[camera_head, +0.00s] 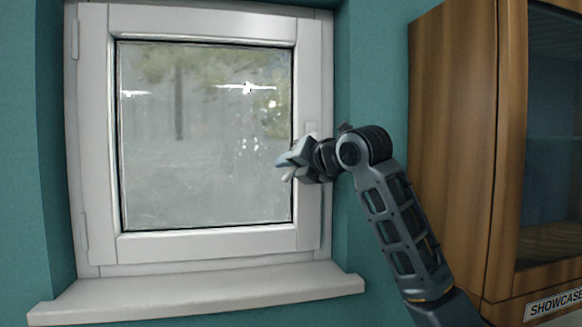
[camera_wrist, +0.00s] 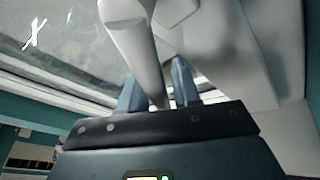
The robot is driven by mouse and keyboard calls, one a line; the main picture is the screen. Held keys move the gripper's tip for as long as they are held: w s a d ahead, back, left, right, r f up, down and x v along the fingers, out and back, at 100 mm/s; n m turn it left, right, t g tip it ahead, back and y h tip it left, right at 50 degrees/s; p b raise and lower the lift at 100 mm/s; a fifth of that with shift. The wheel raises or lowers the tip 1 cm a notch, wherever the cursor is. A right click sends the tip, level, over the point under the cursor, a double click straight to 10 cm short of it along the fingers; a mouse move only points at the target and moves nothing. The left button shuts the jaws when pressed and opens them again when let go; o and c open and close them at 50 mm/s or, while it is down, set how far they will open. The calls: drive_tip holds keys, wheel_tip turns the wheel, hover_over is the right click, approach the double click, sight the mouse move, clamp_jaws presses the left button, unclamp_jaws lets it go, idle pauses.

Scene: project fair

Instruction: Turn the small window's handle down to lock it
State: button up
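The small window (camera_head: 205,245) has a white frame and is closed against its surround. In the wrist view its white handle (camera_wrist: 148,62) shows large, its lever running down to between my gripper's two blue fingers. My gripper (camera_head: 284,164) is at the window's right side in the head view and covers most of the handle there. In the wrist view my gripper (camera_wrist: 157,88) has its fingers apart, one on each side of the lever. A narrow gap seems to show beside the right finger. Whether either finger touches the lever is unclear.
A white sill (camera_head: 200,292) juts out below the window. A wooden showcase cabinet (camera_head: 455,150) with a glass front stands at the right, close to my arm. The teal wall (camera_head: 375,60) between window and cabinet is bare.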

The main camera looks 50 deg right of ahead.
drive_tip(key=shift+o, duration=0.7)
